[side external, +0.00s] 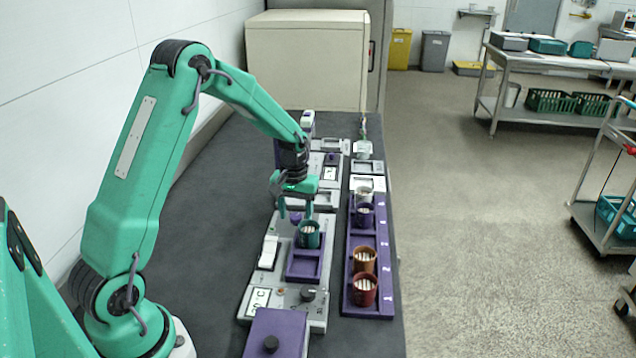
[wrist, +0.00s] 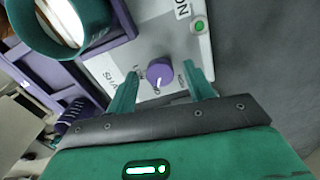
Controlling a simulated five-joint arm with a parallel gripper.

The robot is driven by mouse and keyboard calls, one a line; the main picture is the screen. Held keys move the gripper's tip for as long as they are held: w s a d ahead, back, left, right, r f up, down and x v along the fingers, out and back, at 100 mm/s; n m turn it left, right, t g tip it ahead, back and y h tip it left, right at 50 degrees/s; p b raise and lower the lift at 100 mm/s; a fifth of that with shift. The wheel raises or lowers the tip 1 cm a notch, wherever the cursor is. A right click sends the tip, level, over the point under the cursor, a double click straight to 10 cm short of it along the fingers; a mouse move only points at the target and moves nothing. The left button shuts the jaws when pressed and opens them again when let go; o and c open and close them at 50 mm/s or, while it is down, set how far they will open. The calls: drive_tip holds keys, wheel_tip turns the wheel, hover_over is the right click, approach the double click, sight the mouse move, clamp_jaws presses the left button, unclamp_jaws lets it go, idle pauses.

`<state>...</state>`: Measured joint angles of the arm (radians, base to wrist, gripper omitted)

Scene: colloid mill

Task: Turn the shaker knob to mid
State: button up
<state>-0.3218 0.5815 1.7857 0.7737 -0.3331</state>
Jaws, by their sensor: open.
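The shaker knob (wrist: 160,71) is round and purple with a white pointer mark. In the wrist view it sits on a pale panel with partly hidden lettering, and its mark points down toward my gripper's body. My gripper (wrist: 161,76) is open, with one green finger on each side of the knob and visible gaps between. In the side view my gripper (side external: 296,206) is over the grey machine (side external: 285,265), and the small purple knob (side external: 295,217) shows below it. I cannot tell whether the fingertips reach down to the knob's height.
A teal cup (side external: 308,234) with white contents stands close beside the knob. A purple rack (side external: 352,312) with several cups lies to the right. A green button (wrist: 199,26) is on the panel. A purple box (side external: 276,333) is at the front. Dark counter (side external: 215,230) is clear at left.

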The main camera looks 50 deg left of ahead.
sight(296, 217)
drive_tip(key=shift+r, duration=0.1)
drive_tip(key=shift+r, duration=3.8)
drive_tip(key=shift+d+r, duration=0.1)
drive_tip(key=shift+r, duration=0.05)
drive_tip(key=s+d+r+m+t, duration=0.2)
drive_tip(key=s+d+r+m, duration=0.1)
drive_tip(key=s+d+r, duration=0.65)
drive_tip(key=s+d+r+m+t, duration=0.1)
drive_tip(key=s+d+r+m, duration=0.1)
drive_tip(key=s, duration=0.4)
drive_tip(key=s+d+r+m+t, duration=0.2)
drive_tip(key=s+d, duration=0.1)
drive_tip(key=s, duration=0.3)
drive_tip(key=shift+s+t, duration=0.3)
drive_tip(key=shift+s, duration=0.05)
